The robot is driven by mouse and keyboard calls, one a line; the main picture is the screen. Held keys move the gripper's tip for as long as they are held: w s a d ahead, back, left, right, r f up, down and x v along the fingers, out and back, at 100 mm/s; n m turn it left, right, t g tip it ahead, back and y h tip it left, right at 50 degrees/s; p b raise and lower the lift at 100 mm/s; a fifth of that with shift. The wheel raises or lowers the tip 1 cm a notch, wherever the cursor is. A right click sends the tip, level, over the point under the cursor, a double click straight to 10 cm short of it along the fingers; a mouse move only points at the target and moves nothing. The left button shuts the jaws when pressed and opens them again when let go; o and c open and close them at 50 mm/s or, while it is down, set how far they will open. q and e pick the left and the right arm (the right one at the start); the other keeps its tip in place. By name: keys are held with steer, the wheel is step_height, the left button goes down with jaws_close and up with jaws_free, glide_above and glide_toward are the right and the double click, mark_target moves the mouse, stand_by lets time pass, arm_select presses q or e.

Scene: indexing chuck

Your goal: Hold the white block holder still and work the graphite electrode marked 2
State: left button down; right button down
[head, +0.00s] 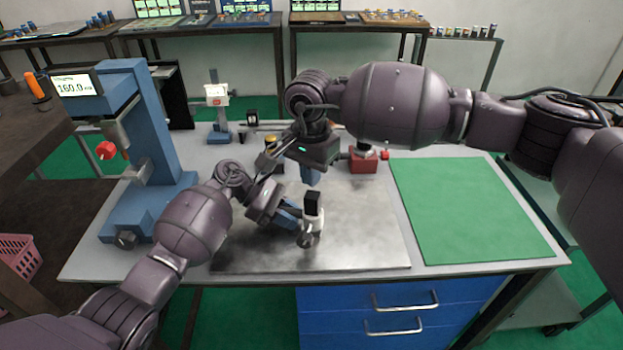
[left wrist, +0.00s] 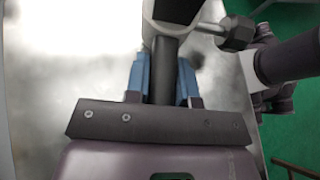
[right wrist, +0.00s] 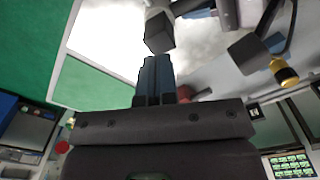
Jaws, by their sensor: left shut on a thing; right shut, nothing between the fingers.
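The white block holder (head: 314,219) stands over the metal plate, with the black graphite electrode (head: 312,203) rising from its top. I cannot read a mark on the electrode. A screw with a dark knob (head: 308,240) sticks out of the holder, and it also shows in the left wrist view (left wrist: 236,32). My left gripper (head: 296,216) is shut on a dark round bar (left wrist: 163,68) that joins the white holder (left wrist: 147,12). My right gripper (head: 312,180) is shut and empty above and behind the electrode. In the right wrist view the electrode's square end (right wrist: 159,34) lies just beyond the closed blue fingertips (right wrist: 155,66).
The metal plate (head: 370,245) is mostly clear. A green mat (head: 470,210) lies to the right, empty. A blue press-like stand (head: 150,150) is at the left edge. A red-based fixture (head: 363,164) and a small white-and-red device (head: 217,100) stand at the back.

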step_height(320, 180, up, 11)
stand_by(0.4)
steer(key=shift+a, duration=0.1)
stand_by(0.7)
arm_select(q)
steer(key=c, duration=0.9)
jaws_free()
steer(key=v, duration=1.2)
steer(key=shift+f, duration=0.1)
steer(key=shift+s, duration=0.1)
